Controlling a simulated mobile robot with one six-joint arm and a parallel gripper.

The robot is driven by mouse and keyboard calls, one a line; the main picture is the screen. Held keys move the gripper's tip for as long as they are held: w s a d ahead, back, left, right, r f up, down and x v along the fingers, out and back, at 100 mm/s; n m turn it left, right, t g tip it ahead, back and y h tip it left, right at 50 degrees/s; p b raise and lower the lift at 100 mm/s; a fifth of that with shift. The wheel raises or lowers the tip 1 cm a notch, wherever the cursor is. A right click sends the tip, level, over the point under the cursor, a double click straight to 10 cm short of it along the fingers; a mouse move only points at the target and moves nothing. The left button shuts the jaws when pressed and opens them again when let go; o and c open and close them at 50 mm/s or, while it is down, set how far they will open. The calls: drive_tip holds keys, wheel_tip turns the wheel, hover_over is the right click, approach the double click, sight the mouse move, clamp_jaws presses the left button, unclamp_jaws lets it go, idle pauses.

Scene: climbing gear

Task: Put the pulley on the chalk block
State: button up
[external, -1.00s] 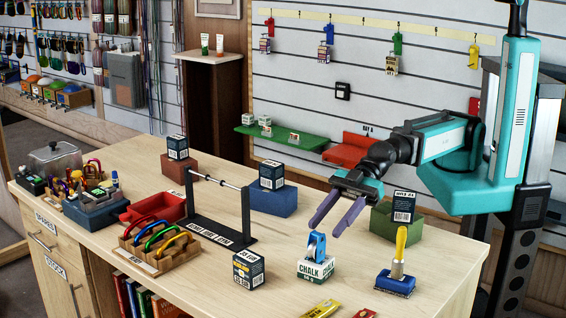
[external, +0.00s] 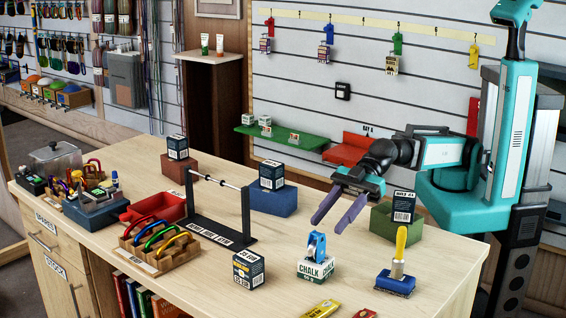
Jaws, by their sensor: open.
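The blue pulley (external: 316,246) stands upright on top of the white and green chalk block (external: 315,271), near the front right of the table. My gripper (external: 332,221) is open and empty. Its two purple fingers point down and to the left, above and behind the pulley and apart from it in the picture.
A brush with a yellow handle (external: 400,244) stands right of the chalk block. A green box (external: 383,224) is behind it. A dark blue carton (external: 249,270) and a black bar stand (external: 246,217) are to the left. Small packets lie at the front edge.

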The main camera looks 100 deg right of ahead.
drive_tip(key=shift+s+d+b, duration=0.45)
drive_tip(key=shift+d+b, duration=0.05)
drive_tip(key=shift+b, duration=1.85)
drive_tip(key=shift+s+d+r+b, duration=0.15)
drive_tip(key=shift+s+r+b, duration=0.1)
drive_tip(key=shift+b, duration=0.25)
